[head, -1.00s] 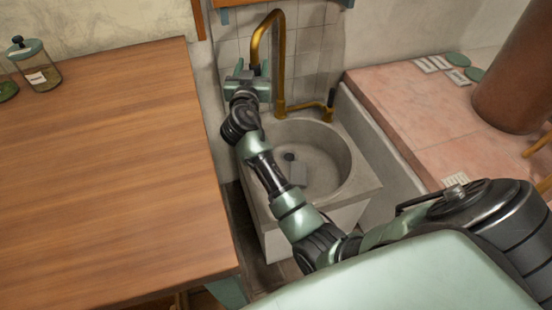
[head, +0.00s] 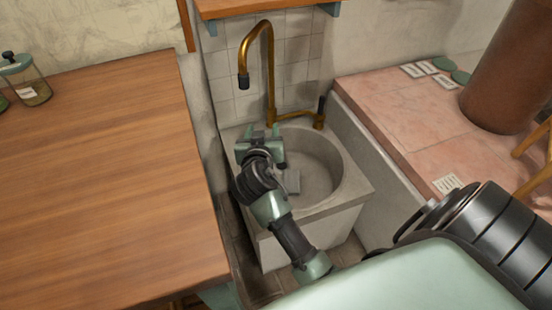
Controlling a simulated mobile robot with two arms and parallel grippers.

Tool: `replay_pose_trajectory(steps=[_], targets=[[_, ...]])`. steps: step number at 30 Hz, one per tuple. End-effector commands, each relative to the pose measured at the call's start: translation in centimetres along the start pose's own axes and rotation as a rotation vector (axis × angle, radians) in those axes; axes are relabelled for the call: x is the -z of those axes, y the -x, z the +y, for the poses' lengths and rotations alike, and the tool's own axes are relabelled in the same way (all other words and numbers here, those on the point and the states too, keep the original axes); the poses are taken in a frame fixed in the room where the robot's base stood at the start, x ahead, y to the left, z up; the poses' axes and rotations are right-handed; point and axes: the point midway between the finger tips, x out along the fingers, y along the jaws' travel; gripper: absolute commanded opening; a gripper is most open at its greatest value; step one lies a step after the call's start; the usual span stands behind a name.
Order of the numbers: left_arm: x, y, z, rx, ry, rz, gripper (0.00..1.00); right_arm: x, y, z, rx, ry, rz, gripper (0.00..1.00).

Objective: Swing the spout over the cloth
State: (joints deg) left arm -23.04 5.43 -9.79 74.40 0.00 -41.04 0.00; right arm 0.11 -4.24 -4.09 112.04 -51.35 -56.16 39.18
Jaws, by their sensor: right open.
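The brass spout (head: 270,60) rises behind the sink and arches left. Its dark end (head: 243,81) hangs above the sink's back left side, left of the cloth in the picture. A small grey piece, which looks like the cloth (head: 292,182), lies in the round basin; my right arm is close to it in the picture and may hide part of it. My right gripper (head: 262,134) is open and empty, below the spout's end and apart from it, over the basin's left side. My left gripper is out of view.
The stone sink (head: 348,187) stands between a wooden table (head: 100,170) on the left and a pink counter (head: 400,120) on the right. A brass tap with a dark handle (head: 321,108) is at the sink's back right. A wooden shelf (head: 250,8) is above.

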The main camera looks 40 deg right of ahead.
Motion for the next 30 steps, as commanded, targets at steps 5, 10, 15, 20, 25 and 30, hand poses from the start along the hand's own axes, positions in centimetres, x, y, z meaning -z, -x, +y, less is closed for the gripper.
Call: replay_pose_trajectory(steps=[5, 10, 15, 20, 25, 30], targets=[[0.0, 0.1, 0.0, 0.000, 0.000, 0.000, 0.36, -3.3, 1.3, 1.0, 0.026, 0.046, -0.099, 0.49], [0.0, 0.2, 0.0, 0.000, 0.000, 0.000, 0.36, -6.4, 2.6, 1.6, 0.061, 0.094, -0.193, 0.49], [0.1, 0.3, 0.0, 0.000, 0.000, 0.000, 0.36, -9.3, 4.3, 2.1, 0.103, 0.145, -0.285, 0.49], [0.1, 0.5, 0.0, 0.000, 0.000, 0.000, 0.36, -11.4, 5.5, 2.3, 0.143, 0.187, -0.352, 0.49], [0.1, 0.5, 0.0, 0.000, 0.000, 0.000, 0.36, -12.8, 6.5, 2.5, 0.170, 0.214, -0.395, 0.49], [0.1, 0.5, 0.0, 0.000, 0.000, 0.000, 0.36, -13.2, 6.8, 2.5, 0.181, 0.223, -0.409, 0.49]])
